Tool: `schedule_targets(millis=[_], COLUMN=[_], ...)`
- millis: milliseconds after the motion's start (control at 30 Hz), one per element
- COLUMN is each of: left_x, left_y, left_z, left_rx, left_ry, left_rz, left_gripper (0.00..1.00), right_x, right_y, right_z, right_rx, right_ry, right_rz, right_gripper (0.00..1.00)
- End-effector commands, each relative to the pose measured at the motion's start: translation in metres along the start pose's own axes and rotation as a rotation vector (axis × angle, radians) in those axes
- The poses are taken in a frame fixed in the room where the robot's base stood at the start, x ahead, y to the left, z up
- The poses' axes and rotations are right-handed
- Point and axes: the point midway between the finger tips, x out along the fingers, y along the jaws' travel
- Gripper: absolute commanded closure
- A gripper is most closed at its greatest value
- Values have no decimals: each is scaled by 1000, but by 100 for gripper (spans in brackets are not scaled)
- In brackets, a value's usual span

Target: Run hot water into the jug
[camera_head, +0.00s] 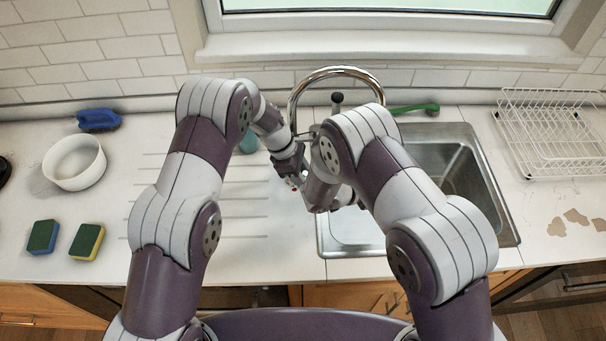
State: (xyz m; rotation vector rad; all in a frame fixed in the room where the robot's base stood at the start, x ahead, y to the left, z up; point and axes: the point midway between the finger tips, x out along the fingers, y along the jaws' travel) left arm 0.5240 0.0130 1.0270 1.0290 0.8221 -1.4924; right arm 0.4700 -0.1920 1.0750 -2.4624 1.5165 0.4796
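The chrome tap (338,71) arches over the back of the steel sink (464,165), and a dark knob (337,97) shows under its arch. My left gripper (293,180) is at the sink's left edge, close to my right gripper (346,198), which is over the left part of the sink. My arms and wrists cover most of both grippers, so I cannot tell whether either is open or holds anything. A small red spot shows beside the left gripper. No jug can be made out; no running water is visible.
A white round bowl (74,162), a blue brush (98,120) and two sponges (42,237) (87,242) are on the left counter. A partly hidden teal object (249,143) is behind my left arm. A green brush (414,109) lies behind the sink; a white dish rack (552,136) stands right.

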Motion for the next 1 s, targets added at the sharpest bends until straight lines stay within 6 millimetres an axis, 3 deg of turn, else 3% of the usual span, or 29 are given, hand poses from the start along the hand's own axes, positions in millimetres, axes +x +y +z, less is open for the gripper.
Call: schedule_targets(millis=[267, 400, 633, 1000], left_x=[4, 4, 2, -10], left_y=[0, 0, -1, -5], left_z=[0, 0, -2, -22], left_rx=[0, 0, -2, 14], left_ry=[1, 1, -27, -358], left_rz=[2, 1, 4, 83], left_gripper=[63, 100, 100, 100], right_x=[0, 0, 0, 0], right_y=[0, 0, 0, 0], right_z=[-1, -1, -1, -1], right_rx=[2, 2, 2, 2], right_ry=[1, 1, 1, 1], right_rz=[-1, -1, -1, 0], right_gripper=[100, 100, 100, 100])
